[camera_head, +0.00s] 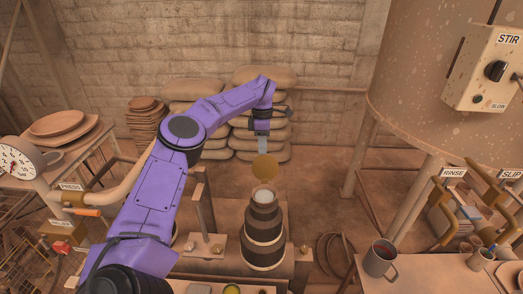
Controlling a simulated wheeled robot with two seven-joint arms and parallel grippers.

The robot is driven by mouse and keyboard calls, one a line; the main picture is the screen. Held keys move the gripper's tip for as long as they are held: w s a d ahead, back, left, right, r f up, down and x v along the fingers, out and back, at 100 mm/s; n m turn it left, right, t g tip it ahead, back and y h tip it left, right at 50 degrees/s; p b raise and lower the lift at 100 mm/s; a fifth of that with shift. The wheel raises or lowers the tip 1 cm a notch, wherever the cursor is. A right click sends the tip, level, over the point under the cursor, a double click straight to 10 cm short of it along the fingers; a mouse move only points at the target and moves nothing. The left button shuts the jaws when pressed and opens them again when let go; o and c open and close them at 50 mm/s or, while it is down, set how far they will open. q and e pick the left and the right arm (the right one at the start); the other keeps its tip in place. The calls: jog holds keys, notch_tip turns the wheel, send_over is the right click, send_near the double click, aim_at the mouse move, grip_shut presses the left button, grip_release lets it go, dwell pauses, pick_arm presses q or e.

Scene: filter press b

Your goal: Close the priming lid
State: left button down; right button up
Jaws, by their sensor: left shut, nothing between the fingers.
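The priming lid (265,167) is a round brass-coloured disc. It stands raised, tilted up at the back of a dark stepped cylindrical body (263,236). The pale round opening (263,196) at the top of that body is uncovered. My left gripper (262,145) points down just above and behind the lid's upper edge, with its fingers shut and nothing between them. I cannot tell whether the fingertips touch the lid. My right gripper is not in view.
A large tank (420,90) with a STIR control box (485,68) fills the right. A mug (381,258) stands on the right-hand table. Stacked sacks (265,78) lie behind my arm. A gauge (17,162) and pipe (110,190) are at left.

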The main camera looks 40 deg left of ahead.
pick_arm(q)
jog(key=shift+d+f, duration=0.3)
jog(key=shift+f, duration=0.25)
jog(key=shift+d+f, duration=0.25)
jog(key=shift+f, duration=0.25)
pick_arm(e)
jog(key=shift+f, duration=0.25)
pick_arm(q)
jog(key=shift+w+a+f+g, duration=0.2)
jog(key=shift+w+a+g, duration=0.15)
jog(key=shift+w, duration=0.4)
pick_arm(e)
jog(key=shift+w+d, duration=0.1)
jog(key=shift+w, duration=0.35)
pick_arm(q)
jog(key=shift+s+d+r, duration=0.1)
jog(key=shift+s+r, duration=0.05)
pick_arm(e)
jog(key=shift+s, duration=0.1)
pick_arm(q)
jog(key=c, duration=1.2)
grip_release()
